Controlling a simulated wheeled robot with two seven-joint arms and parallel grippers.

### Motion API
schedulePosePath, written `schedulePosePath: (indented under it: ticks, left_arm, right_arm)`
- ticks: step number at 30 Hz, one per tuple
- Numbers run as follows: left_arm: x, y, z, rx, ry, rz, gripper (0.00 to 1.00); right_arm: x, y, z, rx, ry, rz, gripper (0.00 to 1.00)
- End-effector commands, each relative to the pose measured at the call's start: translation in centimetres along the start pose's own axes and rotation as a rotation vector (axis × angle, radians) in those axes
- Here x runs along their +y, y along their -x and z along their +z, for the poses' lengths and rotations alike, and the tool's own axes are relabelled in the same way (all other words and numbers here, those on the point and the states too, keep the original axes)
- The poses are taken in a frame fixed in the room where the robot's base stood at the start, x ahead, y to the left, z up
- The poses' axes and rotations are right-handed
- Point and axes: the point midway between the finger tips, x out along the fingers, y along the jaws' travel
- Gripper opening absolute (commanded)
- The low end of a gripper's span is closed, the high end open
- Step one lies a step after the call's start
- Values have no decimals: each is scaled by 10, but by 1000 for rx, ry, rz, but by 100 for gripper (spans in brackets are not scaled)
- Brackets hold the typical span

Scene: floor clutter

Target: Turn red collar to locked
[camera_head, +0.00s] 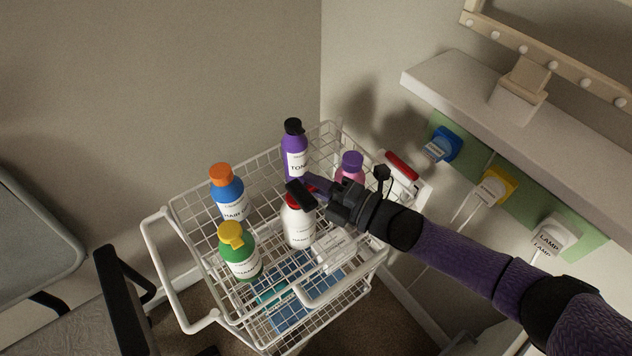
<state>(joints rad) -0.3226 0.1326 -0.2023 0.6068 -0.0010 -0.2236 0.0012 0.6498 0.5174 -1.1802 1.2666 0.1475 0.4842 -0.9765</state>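A white bottle (299,228) with a red collar (291,201) stands upright in the wire basket of a white cart. My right gripper (308,189) reaches in from the right at the bottle's top. A black fingertip lies across the near side of the collar and a purple finger part lies behind it. A little red shows between them. The fingers hide most of the collar and any lock marks. I cannot tell whether they touch or squeeze it. My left gripper is out of view.
Around it in the cart (180,254) stand a purple bottle (294,158), a blue bottle with orange cap (229,195), a green bottle with yellow cap (240,256) and a pink bottle (350,168). A shelf (450,80) and plugs line the right wall. Dark-armed furniture (70,320) stands left.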

Motion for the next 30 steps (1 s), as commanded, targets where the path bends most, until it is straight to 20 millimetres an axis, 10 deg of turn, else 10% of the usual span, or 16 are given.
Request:
schedulePosePath:
  ticks: [30]
  left_arm:
    - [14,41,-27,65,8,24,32]
  right_arm:
    - [1,13,-10,-379,-10,-1,0]
